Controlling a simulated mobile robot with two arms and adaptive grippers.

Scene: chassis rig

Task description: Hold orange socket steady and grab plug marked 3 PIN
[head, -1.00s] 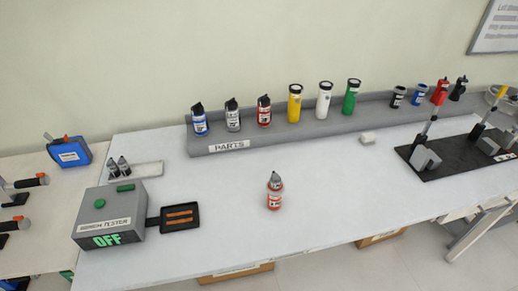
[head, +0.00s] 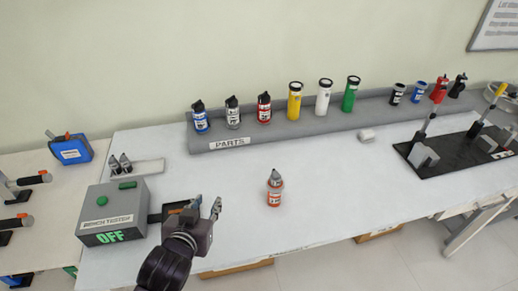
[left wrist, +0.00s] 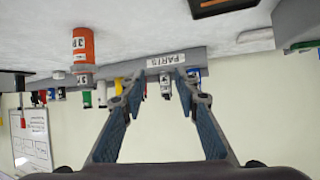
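An orange socket (head: 274,201) stands upright on the white table, near the middle. A plug with a grey top (head: 276,179) sits on its upper end; where one ends and the other begins is hard to see. The orange socket shows upside down in the left wrist view (left wrist: 83,45), with a label partly readable as "3P". My left gripper (head: 207,206) is open and empty above the table, left of the socket and apart from it. Its spread fingers also show in the left wrist view (left wrist: 158,76), with nothing between them. My right gripper is not in view.
A grey bench tester (head: 110,210) reading OFF stands at the left, its black tray partly behind my left gripper. A grey parts rack (head: 330,122) with several coloured cylinders runs along the back. A black fixture (head: 455,155) is at the right. The table around the socket is clear.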

